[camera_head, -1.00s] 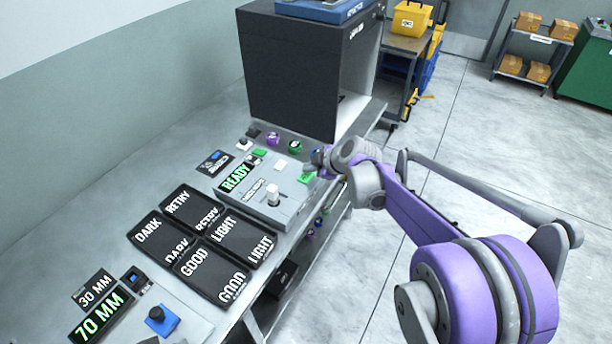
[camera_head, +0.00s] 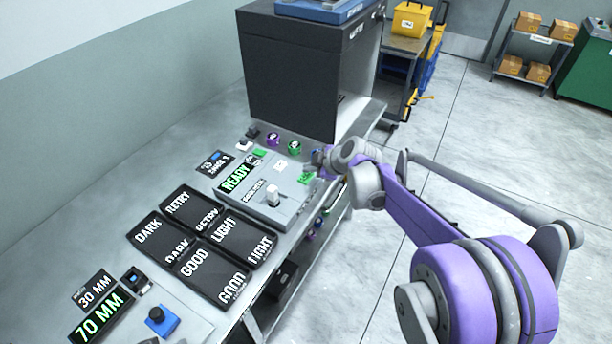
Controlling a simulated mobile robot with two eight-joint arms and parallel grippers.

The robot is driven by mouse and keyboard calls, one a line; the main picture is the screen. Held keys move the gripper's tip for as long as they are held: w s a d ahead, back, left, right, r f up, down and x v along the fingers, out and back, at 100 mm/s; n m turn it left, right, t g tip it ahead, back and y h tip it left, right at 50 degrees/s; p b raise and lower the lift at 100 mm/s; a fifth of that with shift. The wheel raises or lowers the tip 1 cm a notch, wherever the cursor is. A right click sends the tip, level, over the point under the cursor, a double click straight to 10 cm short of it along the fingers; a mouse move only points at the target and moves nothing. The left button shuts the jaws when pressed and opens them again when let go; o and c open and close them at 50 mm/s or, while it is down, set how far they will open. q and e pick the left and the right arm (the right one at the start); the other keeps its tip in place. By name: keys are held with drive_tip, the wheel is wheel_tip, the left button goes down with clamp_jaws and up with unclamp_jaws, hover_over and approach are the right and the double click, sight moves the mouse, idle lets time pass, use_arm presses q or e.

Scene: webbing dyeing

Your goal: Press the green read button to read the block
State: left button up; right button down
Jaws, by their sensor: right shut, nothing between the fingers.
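A grey reader box (camera_head: 253,208) stands on the bench, with a green-lit display reading READY (camera_head: 236,178). A green button (camera_head: 305,178) shows on its right side, beside my right gripper. A white block (camera_head: 273,194) stands upright on the box's top. My right gripper (camera_head: 316,160) is shut and empty at the box's far right corner, just above and beside the green button; whether it touches the button I cannot tell. The wrist hides part of that corner. My left gripper is out of view.
Dark trays labelled DARK, RETRY, LIGHT and GOOD (camera_head: 215,291) lie left of the reader. A large black cabinet (camera_head: 288,80) stands behind it. Purple (camera_head: 273,139) and green (camera_head: 294,147) spools sit between them.

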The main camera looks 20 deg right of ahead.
sight(310, 178)
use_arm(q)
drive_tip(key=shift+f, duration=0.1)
use_arm(e)
drive_tip(key=shift+f, duration=0.15)
idle(0.4)
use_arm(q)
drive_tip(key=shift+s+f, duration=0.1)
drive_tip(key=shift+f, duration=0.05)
use_arm(e)
drive_tip(key=shift+f, duration=0.3)
use_arm(q)
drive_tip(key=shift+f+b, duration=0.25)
drive_tip(key=shift+b, duration=0.15)
use_arm(e)
drive_tip(key=shift+f, duration=0.45)
idle(0.4)
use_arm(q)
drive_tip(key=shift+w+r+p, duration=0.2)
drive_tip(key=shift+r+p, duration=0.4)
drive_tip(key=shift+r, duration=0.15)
use_arm(e)
drive_tip(key=shift+r, duration=0.85)
drive_tip(key=shift+r, duration=0.15)
